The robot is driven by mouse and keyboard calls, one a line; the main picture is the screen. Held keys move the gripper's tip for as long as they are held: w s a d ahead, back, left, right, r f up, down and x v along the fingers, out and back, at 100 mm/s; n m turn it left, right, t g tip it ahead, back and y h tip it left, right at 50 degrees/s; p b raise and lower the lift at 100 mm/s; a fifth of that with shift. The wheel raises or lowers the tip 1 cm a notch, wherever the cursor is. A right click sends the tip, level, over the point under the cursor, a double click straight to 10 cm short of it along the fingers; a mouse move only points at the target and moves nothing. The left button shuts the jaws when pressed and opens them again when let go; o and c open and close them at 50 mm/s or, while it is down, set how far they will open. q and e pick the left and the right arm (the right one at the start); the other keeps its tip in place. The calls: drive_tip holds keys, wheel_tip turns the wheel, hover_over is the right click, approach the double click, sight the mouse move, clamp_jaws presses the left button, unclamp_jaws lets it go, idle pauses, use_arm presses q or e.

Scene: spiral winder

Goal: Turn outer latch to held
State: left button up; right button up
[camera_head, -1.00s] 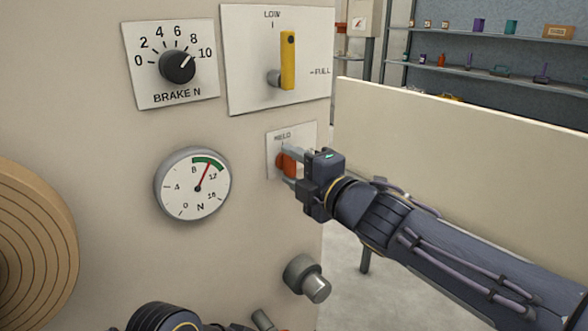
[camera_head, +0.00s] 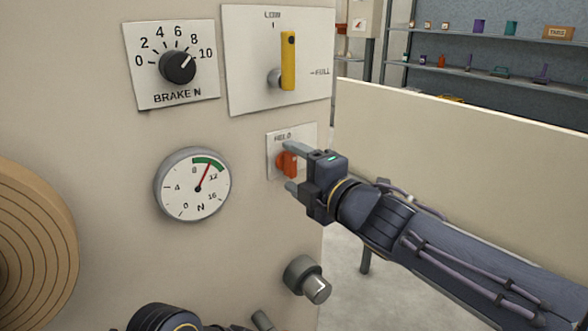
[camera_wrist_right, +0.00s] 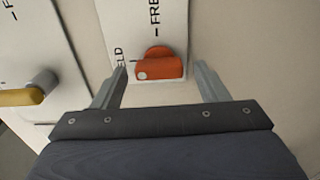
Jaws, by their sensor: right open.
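The outer latch is an orange turn knob (camera_head: 287,163) on a white plate (camera_head: 274,170) marked HELD at its top. In the right wrist view the orange knob (camera_wrist_right: 160,66) has a pale dot at its left end, on the side of the HELD mark; the FREE mark is above it. My right gripper (camera_head: 292,168) is open, with one finger above the knob and one below. In the wrist view its fingers (camera_wrist_right: 162,78) stand apart from the knob on both sides.
Above the latch is a yellow lever (camera_head: 288,60) on a LOW/FULL plate. A brake dial (camera_head: 178,67) and a round gauge (camera_head: 192,184) are to the left. A grey knob (camera_head: 307,279) sticks out below. A pale panel (camera_head: 450,130) stands behind my right arm.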

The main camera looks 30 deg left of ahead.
drive_tip(key=v, duration=0.7)
drive_tip(key=shift+d, duration=0.1)
